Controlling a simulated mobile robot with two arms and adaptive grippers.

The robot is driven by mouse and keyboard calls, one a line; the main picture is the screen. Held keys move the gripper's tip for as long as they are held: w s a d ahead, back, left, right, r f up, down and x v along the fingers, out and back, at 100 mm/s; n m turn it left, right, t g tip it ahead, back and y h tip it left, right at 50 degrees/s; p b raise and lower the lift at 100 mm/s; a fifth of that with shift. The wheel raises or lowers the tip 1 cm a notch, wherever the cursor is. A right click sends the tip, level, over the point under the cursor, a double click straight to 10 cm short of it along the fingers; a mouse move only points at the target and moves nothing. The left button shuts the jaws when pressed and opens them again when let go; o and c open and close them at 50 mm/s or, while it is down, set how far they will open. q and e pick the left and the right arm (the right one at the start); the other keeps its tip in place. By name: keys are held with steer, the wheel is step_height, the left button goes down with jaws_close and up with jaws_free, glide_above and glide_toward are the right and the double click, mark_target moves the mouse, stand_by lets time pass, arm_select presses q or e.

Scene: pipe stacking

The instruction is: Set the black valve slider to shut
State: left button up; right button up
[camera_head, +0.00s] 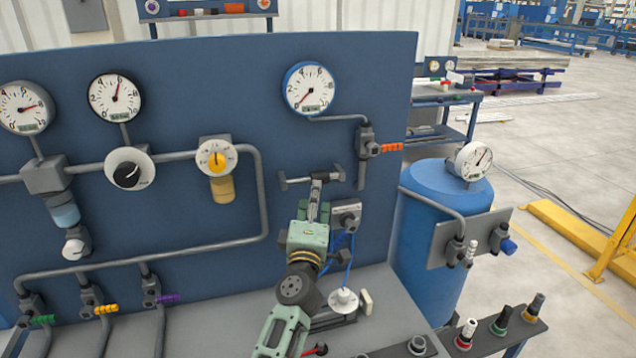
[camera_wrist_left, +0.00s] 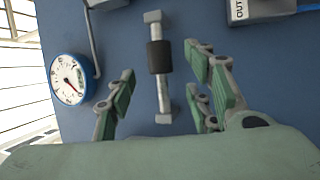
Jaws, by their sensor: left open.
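The black valve slider (camera_wrist_left: 160,57) sits on a short grey rod (camera_wrist_left: 163,96), a little toward the rod's upper end in the left wrist view. In the head view the rod (camera_head: 293,182) lies roughly level on the blue panel, and the gripper partly covers the slider. My left gripper (camera_wrist_left: 165,88) is open, its green fingers on either side of the rod. The slider is seen between and just beyond the fingertips, and I see no contact. My right gripper is in neither view.
A blue-rimmed gauge (camera_head: 310,88) is above the rod. An orange-handled valve (camera_head: 390,147) is at its upper right. A grey box (camera_head: 346,213) sits just below right, marked "OUT" in the wrist view. A blue tank (camera_head: 430,260) stands at right.

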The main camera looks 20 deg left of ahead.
mark_target(319, 178)
arm_select(q)
steer(key=b+x, duration=0.1)
steer(key=x, duration=0.5)
steer(key=shift+w, duration=0.2)
steer(key=shift+r, duration=0.1)
jaws_close()
steer(key=shift+a, duration=0.1)
